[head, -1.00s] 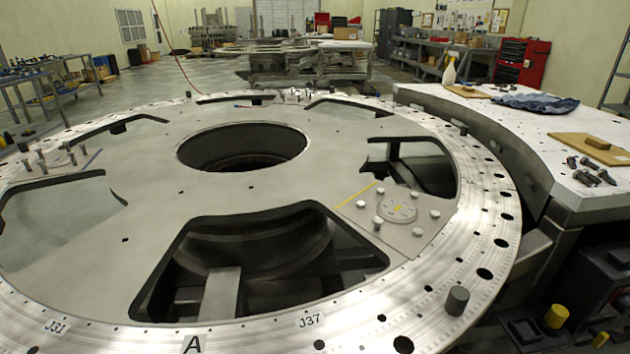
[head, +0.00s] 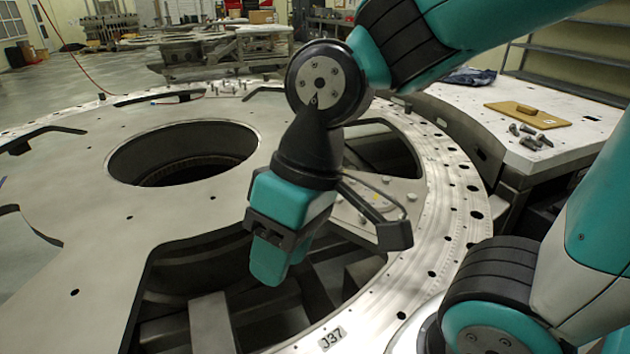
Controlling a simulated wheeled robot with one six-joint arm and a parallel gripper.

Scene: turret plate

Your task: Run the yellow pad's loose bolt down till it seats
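I cannot pick out the taller, loose bolt now; the yellow line on the pad's left edge is hidden too.
The turret plate (head: 95,225) has a large round hole (head: 183,152) and open cutouts. A white side table (head: 480,110) at right holds a brown board (head: 527,114), dark loose bolts (head: 530,137) and a blue cloth (head: 468,76).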

